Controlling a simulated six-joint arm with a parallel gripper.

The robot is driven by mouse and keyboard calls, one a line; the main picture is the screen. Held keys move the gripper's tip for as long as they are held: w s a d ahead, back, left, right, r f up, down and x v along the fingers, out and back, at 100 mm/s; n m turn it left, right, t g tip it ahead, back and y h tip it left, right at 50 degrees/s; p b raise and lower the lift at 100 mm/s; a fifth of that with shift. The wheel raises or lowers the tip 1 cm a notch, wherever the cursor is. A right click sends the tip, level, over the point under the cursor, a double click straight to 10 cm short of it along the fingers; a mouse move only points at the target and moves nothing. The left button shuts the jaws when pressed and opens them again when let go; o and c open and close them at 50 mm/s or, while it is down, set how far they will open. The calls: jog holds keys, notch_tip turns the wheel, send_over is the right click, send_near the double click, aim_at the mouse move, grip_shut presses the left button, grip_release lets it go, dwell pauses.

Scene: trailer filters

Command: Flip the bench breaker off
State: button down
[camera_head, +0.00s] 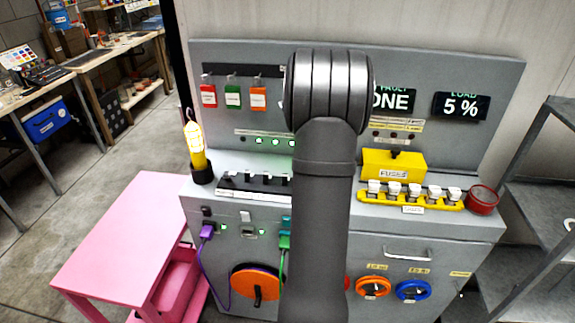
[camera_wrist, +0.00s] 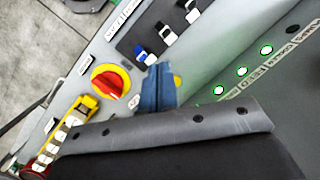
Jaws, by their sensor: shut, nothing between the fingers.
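The breaker strip (camera_head: 250,187) is a dark plate on the grey bench top, with several small levers in a row; my arm covers its right end. In the wrist view the dark strip (camera_wrist: 178,28) shows white levers, and the nearest lever (camera_wrist: 143,53) has a blue part. My gripper (camera_wrist: 158,85) shows as blue fingers, shut and empty, just beside that lever; I cannot tell whether they touch. In the head view my arm hides the gripper. I cannot tell for certain which lever is the bench breaker.
A red rotary knob on yellow (camera_wrist: 110,86) sits close to the fingers. Green lights (camera_wrist: 241,71) line the upright panel (camera_head: 450,75). Yellow fuse holder (camera_head: 410,195), fuse box (camera_head: 394,165), red cup (camera_head: 482,198) and lit lamp (camera_head: 194,145) stand on the bench.

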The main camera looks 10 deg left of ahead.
jog(key=a+n, duration=0.1)
jog(key=n, duration=0.1)
jog(key=a+n+h, duration=0.1)
jog(key=n, duration=0.1)
jog(key=w+a+n+h, duration=0.1)
jog(key=a+n, duration=0.1)
jog(key=shift+w+f, duration=0.1)
jog(key=shift+f, duration=0.25)
jog(key=f, duration=1)
jog(key=shift+s, duration=0.4)
